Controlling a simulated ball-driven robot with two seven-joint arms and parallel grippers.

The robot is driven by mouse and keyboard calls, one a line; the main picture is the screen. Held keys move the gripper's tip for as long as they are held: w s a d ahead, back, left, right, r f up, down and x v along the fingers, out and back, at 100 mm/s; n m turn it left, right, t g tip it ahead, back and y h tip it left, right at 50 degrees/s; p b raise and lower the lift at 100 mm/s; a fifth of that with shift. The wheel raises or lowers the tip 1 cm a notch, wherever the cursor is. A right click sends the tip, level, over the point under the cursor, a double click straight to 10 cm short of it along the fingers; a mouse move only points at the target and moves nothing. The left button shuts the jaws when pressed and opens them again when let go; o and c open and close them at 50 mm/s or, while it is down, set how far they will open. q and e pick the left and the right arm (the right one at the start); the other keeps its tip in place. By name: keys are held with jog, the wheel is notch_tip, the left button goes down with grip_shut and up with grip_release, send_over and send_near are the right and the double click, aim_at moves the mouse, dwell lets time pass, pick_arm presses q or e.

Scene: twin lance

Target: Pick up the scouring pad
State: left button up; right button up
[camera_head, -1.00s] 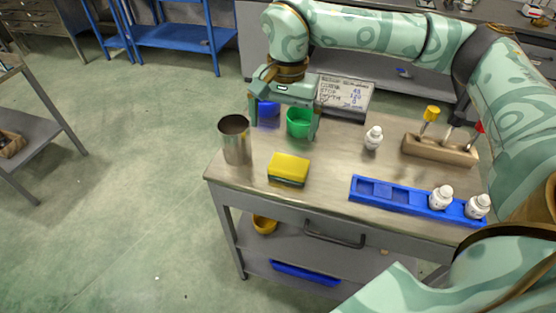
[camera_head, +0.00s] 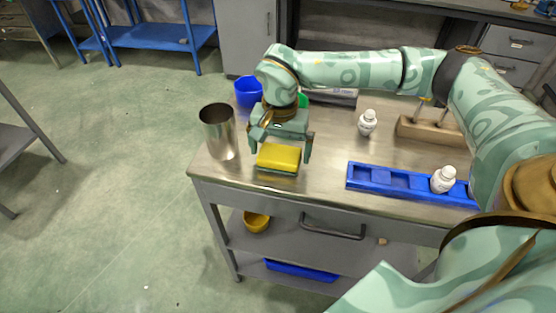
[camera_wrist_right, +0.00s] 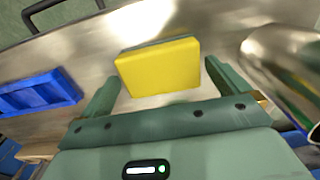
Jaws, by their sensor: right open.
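The scouring pad (camera_head: 279,157), yellow on top with a dark green underside, lies flat on the metal workbench near its front left edge. It also shows in the right wrist view (camera_wrist_right: 160,67), ahead of the fingers. My right gripper (camera_head: 280,152) is above and around the pad in the head view, with a finger to either side. In the right wrist view the gripper (camera_wrist_right: 163,80) is open, its fingers apart and empty, with the pad between and slightly beyond their tips. My left gripper is not in view.
A steel cup (camera_head: 219,132) stands close left of the gripper. A blue cup (camera_head: 248,92) and a partly hidden green cup (camera_head: 303,100) are behind. A blue tray (camera_head: 372,178), white bottles (camera_head: 367,122) and a wooden block (camera_head: 430,133) stand right. Bare bench lies between.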

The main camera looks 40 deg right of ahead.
notch_tip(320, 180, down, 2)
jog(key=shift+f, duration=0.1)
jog(key=shift+c, duration=0.3)
jog(key=c, duration=0.8)
jog(key=shift+r, duration=0.2)
jog(key=shift+r, duration=0.55)
jog(key=r, duration=0.1)
jog(key=r+p, duration=0.1)
jog(key=r, duration=0.1)
jog(key=shift+s+a, duration=0.15)
jog(key=shift+s, duration=0.05)
jog(key=s+a+r+p, duration=0.4)
jog(key=s+r, duration=0.4)
jog(key=s, duration=0.4)
jog(key=shift+s+a+r+p, duration=0.15)
jog(key=shift+a+r+p, duration=0.2)
jog(key=shift+a, duration=0.5)
